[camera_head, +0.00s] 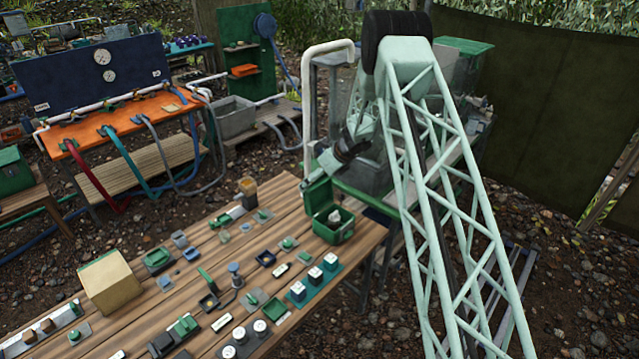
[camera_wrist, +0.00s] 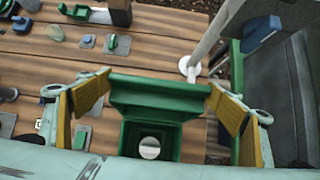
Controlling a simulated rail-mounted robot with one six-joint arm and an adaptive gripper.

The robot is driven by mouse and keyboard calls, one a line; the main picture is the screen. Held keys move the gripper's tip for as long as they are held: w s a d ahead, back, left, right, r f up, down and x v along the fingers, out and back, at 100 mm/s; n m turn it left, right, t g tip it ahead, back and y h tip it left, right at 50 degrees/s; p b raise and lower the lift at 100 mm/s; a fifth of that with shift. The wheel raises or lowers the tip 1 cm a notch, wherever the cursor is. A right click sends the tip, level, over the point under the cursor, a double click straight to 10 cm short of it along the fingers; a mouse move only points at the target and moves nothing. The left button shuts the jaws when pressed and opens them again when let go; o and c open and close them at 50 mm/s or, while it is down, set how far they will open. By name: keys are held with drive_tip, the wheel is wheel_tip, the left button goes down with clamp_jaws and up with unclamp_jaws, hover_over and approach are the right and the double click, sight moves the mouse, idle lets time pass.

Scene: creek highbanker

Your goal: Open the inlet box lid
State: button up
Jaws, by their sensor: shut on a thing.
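The green inlet box (camera_head: 335,235) stands on the wooden table near its right end. Its lid (camera_head: 318,194) is raised, roughly upright at the back of the box, and the inside is open to view with a pale object in it. In the wrist view the lid (camera_wrist: 158,88) lies between the yellow-padded fingers of my gripper (camera_wrist: 157,98), which is shut on it. The box's opening (camera_wrist: 150,142) shows below the lid, with a round, pale, shiny thing inside. In the head view the fingertips are small and partly hidden.
A white pipe (camera_head: 308,110) rises close behind the box. Small parts and switches crowd the wooden table (camera_head: 225,270) to the left, with a tan block (camera_head: 110,283). A grey metal unit (camera_head: 368,165) stands just behind my gripper. An orange bench (camera_head: 120,118) is farther back left.

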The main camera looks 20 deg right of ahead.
drive_tip(key=shift+w+a, duration=0.35)
drive_tip(key=shift+w, duration=0.35)
drive_tip(key=shift+f, duration=0.1)
drive_tip(key=o, duration=1.2)
drive_tip(key=shift+c, duration=0.2)
drive_tip(key=shift+s, duration=0.1)
drive_tip(key=v, duration=1.2)
drive_tip(key=shift+d, duration=0.1)
